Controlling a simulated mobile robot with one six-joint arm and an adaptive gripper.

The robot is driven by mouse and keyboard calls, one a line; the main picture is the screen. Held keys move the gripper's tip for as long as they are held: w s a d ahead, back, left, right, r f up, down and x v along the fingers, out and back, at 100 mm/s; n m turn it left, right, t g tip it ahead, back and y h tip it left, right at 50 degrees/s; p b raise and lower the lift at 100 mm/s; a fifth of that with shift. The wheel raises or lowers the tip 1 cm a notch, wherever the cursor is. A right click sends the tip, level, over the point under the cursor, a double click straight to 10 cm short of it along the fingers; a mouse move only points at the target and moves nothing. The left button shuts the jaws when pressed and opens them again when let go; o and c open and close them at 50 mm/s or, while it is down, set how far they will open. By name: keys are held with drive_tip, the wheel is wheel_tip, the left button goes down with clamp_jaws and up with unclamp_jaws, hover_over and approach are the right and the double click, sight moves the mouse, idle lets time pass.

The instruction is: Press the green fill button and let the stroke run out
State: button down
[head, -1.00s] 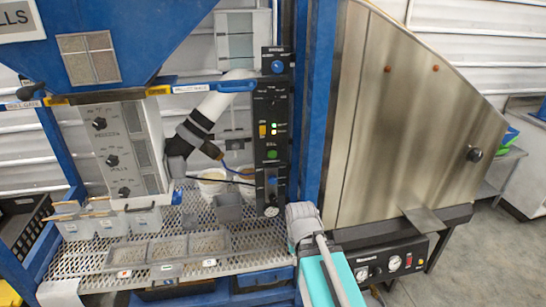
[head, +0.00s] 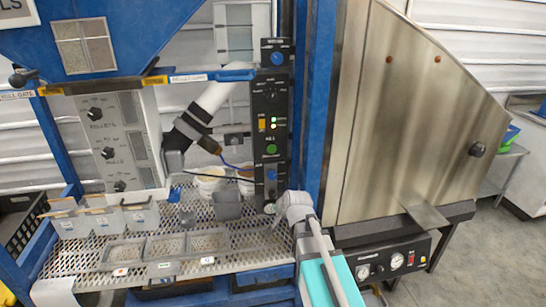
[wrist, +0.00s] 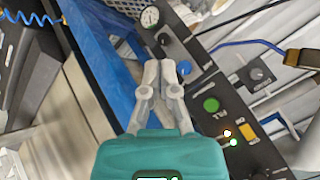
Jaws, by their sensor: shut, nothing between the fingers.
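The green fill button (head: 271,149) is on the black upright control panel (head: 257,105), below a yellow switch (head: 262,125) and small lit lamps. In the wrist view the green button (wrist: 211,104) lies to the right of my gripper (wrist: 163,48). My gripper's fingers are closed together and empty. They appear in front of the blue post and the panel's edge, apart from the button.
A blue knob (wrist: 184,67) and a gauge (wrist: 150,17) share the panel. A blue post (head: 316,100) stands right of it, then a steel housing (head: 405,130). Grey bins (head: 228,206) and trays stand on the perforated shelf (head: 85,254). A blue cable crosses left of the panel.

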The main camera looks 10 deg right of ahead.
sight(272, 150)
drive_tip(key=w+d+r+m+t+b, duration=0.1)
drive_tip(key=w+r+m+t+b, duration=0.1)
drive_tip(key=w+r+m+t, duration=0.2)
drive_tip(key=w+d+r+m+t+h+b, duration=0.1)
drive_tip(key=w+r+m+t, duration=0.3)
drive_tip(key=w, duration=0.5)
drive_tip(key=shift+d+m+t+h+b, duration=0.3)
drive_tip(key=shift+d+m+t+b, duration=0.2)
drive_tip(key=shift+m, duration=0.8)
drive_tip(key=w, duration=0.9)
drive_tip(key=w+b, duration=0.1)
drive_tip(key=w, duration=0.3)
drive_tip(key=shift+w+a+f, duration=0.15)
drive_tip(key=shift+w+f, duration=0.2)
drive_tip(key=shift+w, duration=0.05)
drive_tip(key=shift+w, duration=0.1)
